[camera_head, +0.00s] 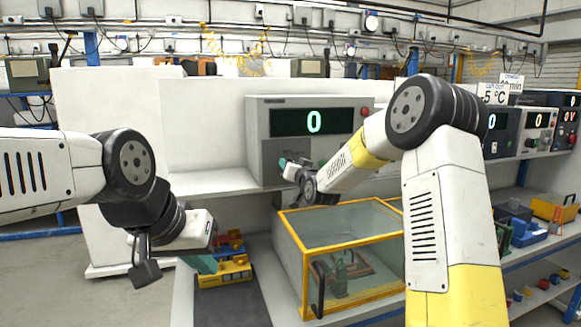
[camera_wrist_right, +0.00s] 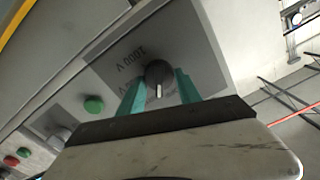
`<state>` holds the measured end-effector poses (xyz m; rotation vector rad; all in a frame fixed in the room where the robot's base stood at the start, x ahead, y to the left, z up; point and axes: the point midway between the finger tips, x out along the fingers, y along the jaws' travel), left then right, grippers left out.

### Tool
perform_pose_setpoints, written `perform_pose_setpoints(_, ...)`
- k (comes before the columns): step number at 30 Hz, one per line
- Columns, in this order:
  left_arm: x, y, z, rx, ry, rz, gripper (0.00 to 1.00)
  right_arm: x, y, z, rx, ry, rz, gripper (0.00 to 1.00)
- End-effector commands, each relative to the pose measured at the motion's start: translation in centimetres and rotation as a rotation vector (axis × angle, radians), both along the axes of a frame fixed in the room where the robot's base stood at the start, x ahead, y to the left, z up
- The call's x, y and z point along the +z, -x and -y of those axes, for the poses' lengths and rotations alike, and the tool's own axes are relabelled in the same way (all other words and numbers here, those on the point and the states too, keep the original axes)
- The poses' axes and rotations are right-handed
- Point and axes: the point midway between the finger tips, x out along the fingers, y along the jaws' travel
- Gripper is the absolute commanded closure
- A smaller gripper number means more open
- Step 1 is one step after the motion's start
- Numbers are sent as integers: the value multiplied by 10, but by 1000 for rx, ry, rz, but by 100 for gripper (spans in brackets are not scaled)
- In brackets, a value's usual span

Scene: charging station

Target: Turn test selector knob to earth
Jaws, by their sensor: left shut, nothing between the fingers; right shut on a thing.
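The test selector knob (camera_wrist_right: 158,76) is dark and round with a white pointer line, on the grey panel of the tester (camera_head: 261,142). The pointer points down in the right wrist view, toward my gripper. A "1000 V" label (camera_wrist_right: 133,54) is printed beside the knob, and another label is partly hidden; I cannot read an earth mark. My right gripper (camera_wrist_right: 160,90), with teal fingers, is shut on the knob; it also shows at the tester's front in the head view (camera_head: 284,163). My left gripper (camera_head: 207,264) is shut and empty, low over the lower shelf.
A yellow-framed glass box (camera_head: 338,228) stands below and right of my right gripper. A yellow block fixture (camera_head: 226,272) sits close by my left gripper. A green button (camera_wrist_right: 94,105) is on the tester panel near the knob. More instruments (camera_head: 540,120) stand at the right.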

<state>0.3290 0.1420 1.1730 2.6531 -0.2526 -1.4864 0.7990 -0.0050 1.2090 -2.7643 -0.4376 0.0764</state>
Motion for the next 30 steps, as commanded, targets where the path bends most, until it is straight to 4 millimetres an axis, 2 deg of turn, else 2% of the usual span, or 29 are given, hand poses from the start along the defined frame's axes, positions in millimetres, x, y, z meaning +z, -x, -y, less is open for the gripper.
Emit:
perform_pose_setpoints(12,0,0,0,0,0,0,100,-2,0,2,0,-232,-78,100)
perform_pose_setpoints(30,0,0,0,0,0,0,100,-2,0,1,0,-287,-97,100)
